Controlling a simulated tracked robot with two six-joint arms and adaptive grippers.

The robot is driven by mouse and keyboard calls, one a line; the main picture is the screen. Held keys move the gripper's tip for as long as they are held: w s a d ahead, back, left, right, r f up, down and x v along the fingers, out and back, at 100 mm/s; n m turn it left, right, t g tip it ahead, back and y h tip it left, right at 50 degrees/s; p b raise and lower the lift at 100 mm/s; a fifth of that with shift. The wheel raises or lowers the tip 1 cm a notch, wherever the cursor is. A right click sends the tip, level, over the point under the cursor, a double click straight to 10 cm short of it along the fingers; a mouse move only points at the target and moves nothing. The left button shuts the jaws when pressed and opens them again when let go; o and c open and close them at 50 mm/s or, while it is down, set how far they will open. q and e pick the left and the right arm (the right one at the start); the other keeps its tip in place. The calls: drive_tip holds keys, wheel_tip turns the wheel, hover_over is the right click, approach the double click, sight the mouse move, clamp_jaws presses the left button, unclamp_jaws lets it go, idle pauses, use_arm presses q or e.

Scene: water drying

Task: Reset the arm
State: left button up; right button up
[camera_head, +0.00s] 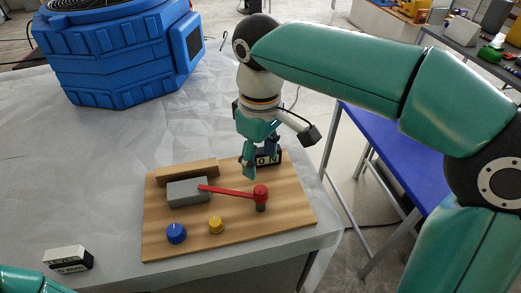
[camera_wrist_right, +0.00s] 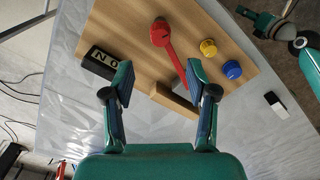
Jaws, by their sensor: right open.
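My right gripper (camera_head: 258,162) hangs fingers down over the back right part of a wooden board (camera_head: 155,245). In the right wrist view its two fingers (camera_wrist_right: 160,82) stand wide apart with nothing between the tips. A black block with white characters (camera_head: 270,157) is partly hidden behind the fingers; it also shows beside the left finger in the wrist view (camera_wrist_right: 100,62).
A blue knob (camera_head: 176,233) and a yellow knob (camera_head: 216,224) sit at the board's front. A wooden strip (camera_head: 187,171) lies behind the grey box. A black-and-white block (camera_head: 68,259) lies at the front left. A big blue case (camera_head: 115,58) stands at the back left; grey table surface between is clear.

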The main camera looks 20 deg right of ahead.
drive_tip(key=shift+r, duration=0.75)
